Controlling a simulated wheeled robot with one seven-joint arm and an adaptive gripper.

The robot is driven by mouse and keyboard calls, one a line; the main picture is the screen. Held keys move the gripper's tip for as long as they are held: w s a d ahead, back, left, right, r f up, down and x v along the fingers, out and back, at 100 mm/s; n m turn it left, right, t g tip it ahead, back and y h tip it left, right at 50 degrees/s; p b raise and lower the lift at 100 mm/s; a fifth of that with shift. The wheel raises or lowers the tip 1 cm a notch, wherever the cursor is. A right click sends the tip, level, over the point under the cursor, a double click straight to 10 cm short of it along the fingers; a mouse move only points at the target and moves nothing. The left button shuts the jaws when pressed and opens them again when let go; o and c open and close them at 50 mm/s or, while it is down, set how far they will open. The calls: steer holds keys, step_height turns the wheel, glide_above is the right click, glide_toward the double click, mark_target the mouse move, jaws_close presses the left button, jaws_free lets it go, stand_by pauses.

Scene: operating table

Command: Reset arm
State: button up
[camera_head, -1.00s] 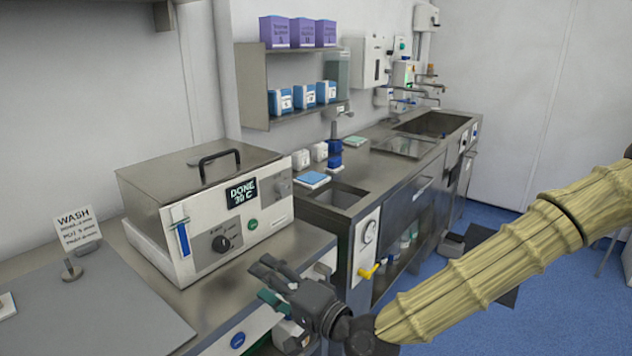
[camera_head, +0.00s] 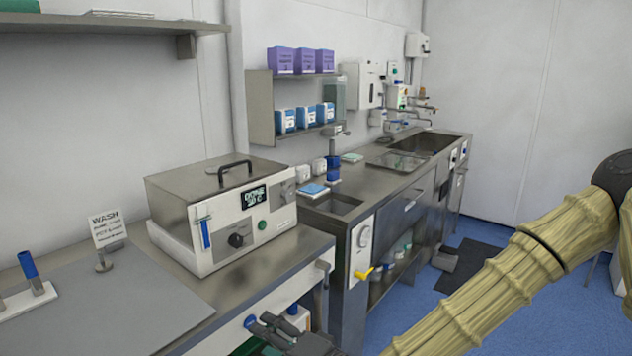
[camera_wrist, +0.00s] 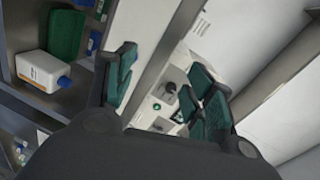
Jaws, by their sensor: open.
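My gripper (camera_head: 272,332) is at the bottom edge of the head view, in front of the bench and below its top edge. In the wrist view my gripper (camera_wrist: 165,85) has its two green-padded fingers apart, with nothing between them. My arm, in a ribbed yellowish sleeve, comes in from the right of the head view. Part of the gripper is cut off by the lower edge of the head view.
A steel washer box (camera_head: 220,215) reading DONE stands on the bench, with a WASH sign (camera_head: 107,227) to its left. A sink counter (camera_head: 375,190) runs behind. Under the bench, a white bottle (camera_wrist: 42,72) and green bin (camera_wrist: 66,35) sit on a shelf. Blue floor is open at right.

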steer(key=s+d+f+n+g+h+p, duration=0.15)
steer(key=s+d+f, duration=0.25)
steer(key=f, duration=0.4)
steer(key=s+d+f+g+h+p, duration=0.1)
steer(key=s+d+f+g+h, duration=0.25)
steer(key=f, duration=0.55)
steer(key=s+d+f+n+g+h+p, duration=0.1)
steer(key=s+d+f+h, duration=0.1)
steer(key=s+d+f, duration=0.35)
steer(key=s+d+f+n+g+h+p, duration=0.1)
steer(key=s+d+f+g+h, duration=0.1)
steer(key=s+d+f, duration=0.3)
steer(key=s+d+f+n+g+h+p, duration=0.1)
steer(key=s+d+f, duration=0.4)
steer(key=s+d, duration=0.5)
steer(key=d+g+h+p, duration=0.1)
steer(key=d+h, duration=0.1)
steer(key=d, duration=0.1)
steer(key=shift+s+d+f+h, duration=0.15)
steer(key=shift+f+h, duration=0.2)
steer(key=shift+h, duration=0.05)
